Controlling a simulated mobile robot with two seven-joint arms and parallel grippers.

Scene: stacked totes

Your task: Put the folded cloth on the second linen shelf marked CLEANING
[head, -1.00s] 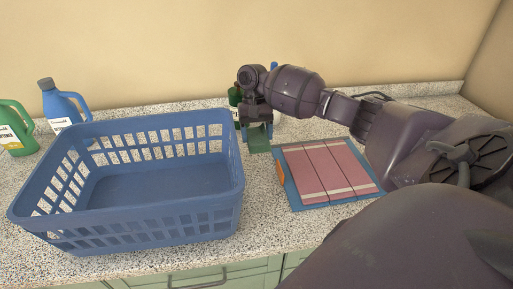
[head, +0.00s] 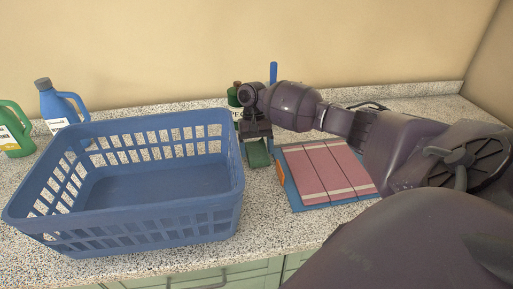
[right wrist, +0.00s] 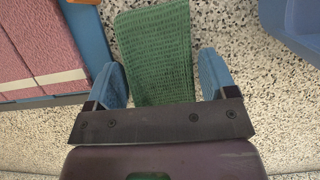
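The green folded cloth (head: 257,153) is beside the basket's right side, under my right gripper (head: 256,138). Whether the cloth touches the counter is not clear. No linen shelf and no CLEANING mark is in view. My left gripper is not in view.
A blue basket (head: 190,115), empty, stands on the speckled counter (head: 290,228). Pink striped textile (head: 325,172) lies on a blue board right of the cloth. A blue bottle (head: 55,103), a green bottle (head: 12,125) and a green-topped container (head: 233,97) stand behind. The wall closes the back.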

